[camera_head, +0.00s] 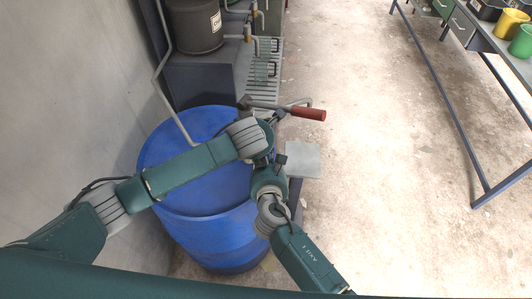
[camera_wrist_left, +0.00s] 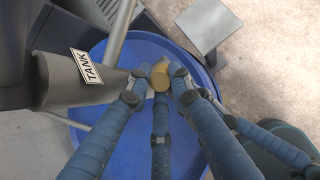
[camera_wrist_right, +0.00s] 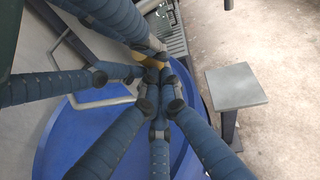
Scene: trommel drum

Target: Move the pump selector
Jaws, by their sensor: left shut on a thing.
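In the left wrist view, a yellow-tan knob (camera_wrist_left: 160,74) sits between the fingertips of my left gripper (camera_wrist_left: 159,85), which is shut on it. A grey fitting with a white TANK label (camera_wrist_left: 86,66) is just left of it. I take the knob to be the pump selector's grip. In the right wrist view, part of the knob (camera_wrist_right: 133,60) shows behind the crowded fingers. My right gripper (camera_wrist_right: 161,106) is close by, its fingertips bunched near the left gripper's; whether it is shut is unclear. In the head view the arms hide the knob.
A blue barrel (camera_head: 205,255) stands below my arms. A red-handled lever (camera_head: 308,114) reaches right above it. A grey square plate (camera_head: 303,160) is beside the barrel, and it also shows in the right wrist view (camera_wrist_right: 236,86). A wall is left; open floor is right.

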